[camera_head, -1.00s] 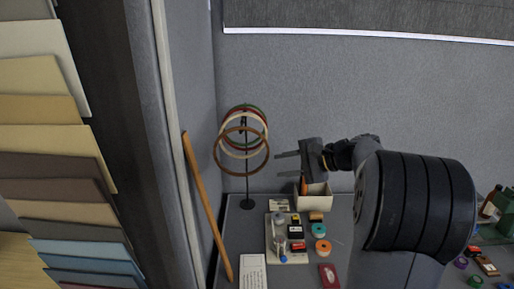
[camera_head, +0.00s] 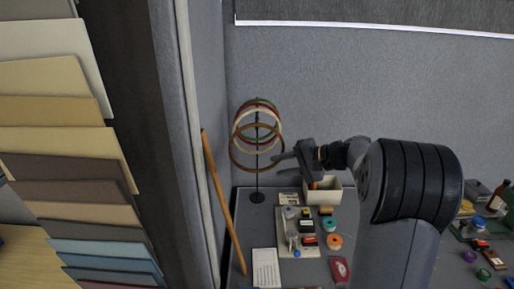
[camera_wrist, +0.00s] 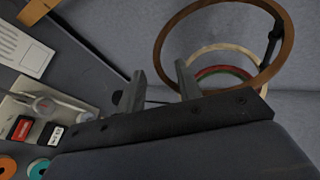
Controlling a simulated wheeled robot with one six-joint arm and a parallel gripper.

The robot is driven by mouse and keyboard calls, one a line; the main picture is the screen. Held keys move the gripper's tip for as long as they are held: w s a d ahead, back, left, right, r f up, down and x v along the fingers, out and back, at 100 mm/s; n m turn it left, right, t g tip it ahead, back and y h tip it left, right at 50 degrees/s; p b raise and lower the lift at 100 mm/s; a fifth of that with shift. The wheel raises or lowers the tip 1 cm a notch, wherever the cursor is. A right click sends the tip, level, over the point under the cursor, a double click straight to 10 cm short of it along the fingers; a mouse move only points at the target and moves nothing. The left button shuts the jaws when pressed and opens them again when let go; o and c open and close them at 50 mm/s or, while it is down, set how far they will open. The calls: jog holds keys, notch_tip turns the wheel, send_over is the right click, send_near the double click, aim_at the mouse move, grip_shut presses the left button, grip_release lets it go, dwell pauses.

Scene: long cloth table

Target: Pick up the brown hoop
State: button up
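The brown hoop (camera_head: 232,152) hangs at the front of a black stand (camera_head: 257,183), with white, red and green hoops (camera_head: 266,100) behind it. In the wrist view the brown hoop (camera_wrist: 164,36) is the nearest and largest ring, just beyond and above my fingertips. My gripper (camera_head: 284,157) is at the hoop's right edge in the head view. Whether a finger touches the hoop cannot be told.
A cream box (camera_head: 330,194) stands below my gripper. A tray (camera_head: 283,243) with small items and tape rolls (camera_head: 334,242) lies on the table. A wooden stick (camera_head: 219,195) leans against the left partition. Free air surrounds the hoops' front.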

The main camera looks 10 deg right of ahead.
aim_at(269, 167)
jog(key=shift+p+x, duration=0.3)
jog(key=shift+x, duration=1.65)
jog(key=shift+c, duration=0.5)
grip_shut()
